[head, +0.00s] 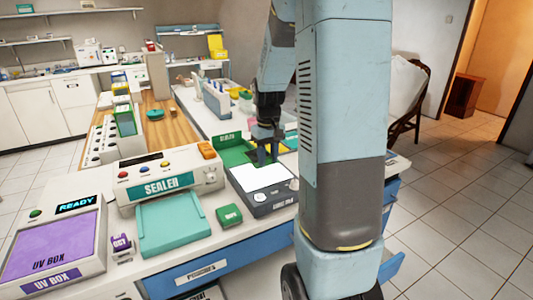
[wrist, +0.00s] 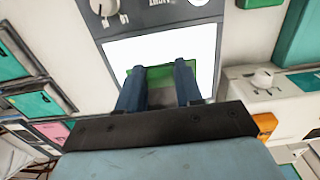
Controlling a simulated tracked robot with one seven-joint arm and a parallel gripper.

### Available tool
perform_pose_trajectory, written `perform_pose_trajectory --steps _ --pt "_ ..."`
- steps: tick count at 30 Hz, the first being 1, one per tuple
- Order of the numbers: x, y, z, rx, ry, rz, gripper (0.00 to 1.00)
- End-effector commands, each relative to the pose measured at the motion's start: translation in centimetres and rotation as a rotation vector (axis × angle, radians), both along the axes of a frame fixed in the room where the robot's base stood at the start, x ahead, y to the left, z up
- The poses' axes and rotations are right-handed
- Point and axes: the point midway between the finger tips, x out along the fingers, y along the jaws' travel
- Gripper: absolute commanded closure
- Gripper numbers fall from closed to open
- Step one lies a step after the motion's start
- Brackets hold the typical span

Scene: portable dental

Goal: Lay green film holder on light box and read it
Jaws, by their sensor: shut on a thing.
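The light box (head: 287,200) has a dark body, a lit white screen and a knob, and sits on the counter in the middle of the head view. In the wrist view its white screen (wrist: 120,50) lies beneath my fingers. My gripper (head: 264,158) points down at the screen's far edge in the head view. In the wrist view my gripper (wrist: 157,70) is shut on the green film holder (wrist: 155,73), whose green edge shows between the fingers, over the screen. I cannot tell whether the holder touches the screen. The head view does not show it clearly.
A small green box (head: 229,215) sits near the light box's left side. The UV box (head: 52,245) is at far left.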

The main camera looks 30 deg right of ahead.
Motion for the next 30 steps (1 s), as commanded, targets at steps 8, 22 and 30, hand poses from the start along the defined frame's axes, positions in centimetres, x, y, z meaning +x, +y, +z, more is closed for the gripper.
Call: perform_pose_trajectory --steps 8,22,30 --pt "-0.1 -0.3 -2.3 0.001 0.003 -0.006 0.95" --pt "-0.1 -0.3 -5.3 0.001 0.002 -0.006 0.95" --pt "-0.1 -0.3 -5.6 0.001 0.001 -0.006 0.95"
